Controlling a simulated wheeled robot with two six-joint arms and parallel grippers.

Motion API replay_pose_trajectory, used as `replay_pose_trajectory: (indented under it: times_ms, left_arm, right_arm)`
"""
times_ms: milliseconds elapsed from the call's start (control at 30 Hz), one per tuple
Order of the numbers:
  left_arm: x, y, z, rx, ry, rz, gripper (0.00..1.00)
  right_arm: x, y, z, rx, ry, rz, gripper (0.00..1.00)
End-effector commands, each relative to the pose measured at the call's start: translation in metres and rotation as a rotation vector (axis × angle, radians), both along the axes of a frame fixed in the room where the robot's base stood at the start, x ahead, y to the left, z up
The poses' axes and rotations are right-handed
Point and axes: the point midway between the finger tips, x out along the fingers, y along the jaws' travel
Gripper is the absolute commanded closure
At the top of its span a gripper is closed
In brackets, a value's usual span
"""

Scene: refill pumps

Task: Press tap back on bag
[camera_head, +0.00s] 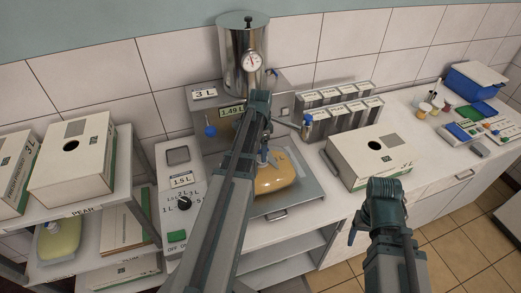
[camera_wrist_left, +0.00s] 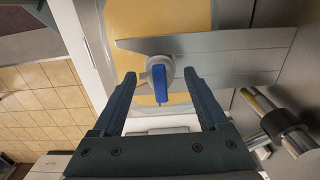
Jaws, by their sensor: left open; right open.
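The orange bag (camera_head: 278,178) lies on the metal tray (camera_head: 308,190) of the filling machine. The wrist view shows its orange surface (camera_wrist_left: 165,18) behind a grey metal plate (camera_wrist_left: 225,52). The tap, with a white collar and a blue handle (camera_wrist_left: 160,84), sits between the fingers of my left gripper (camera_wrist_left: 160,74). The fingers are open, with a gap on both sides of the tap. In the head view, my left gripper (camera_head: 264,155) is over the bag's back end and hides much of the tap. My right gripper (camera_head: 365,222) is apart from the bag, at the counter's front edge.
The steel tank with a gauge (camera_head: 252,62) stands behind. A control box (camera_head: 178,185) is on the left and an open white box (camera_head: 370,157) on the right. Steel bins (camera_head: 335,115) stand at the back. Shelves with boxes (camera_head: 72,165) are on the far left.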

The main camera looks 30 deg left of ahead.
Motion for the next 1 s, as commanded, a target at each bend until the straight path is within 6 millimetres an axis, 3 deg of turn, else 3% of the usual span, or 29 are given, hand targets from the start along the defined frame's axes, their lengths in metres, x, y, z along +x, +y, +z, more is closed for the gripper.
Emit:
replay_pose_trajectory:
  times_ms: [800, 1000]
  left_arm:
    - [0.0, 0.0, 0.117, 0.0, 0.0, 0.0, 0.24]
    - [0.0, 0.0, 0.132, 0.0, 0.0, 0.0, 0.24]
  right_arm:
    - [-0.001, 0.0, 0.117, 0.0, 0.003, -0.011, 0.29]
    - [-0.001, 0.0, 0.132, 0.002, 0.003, -0.025, 0.29]
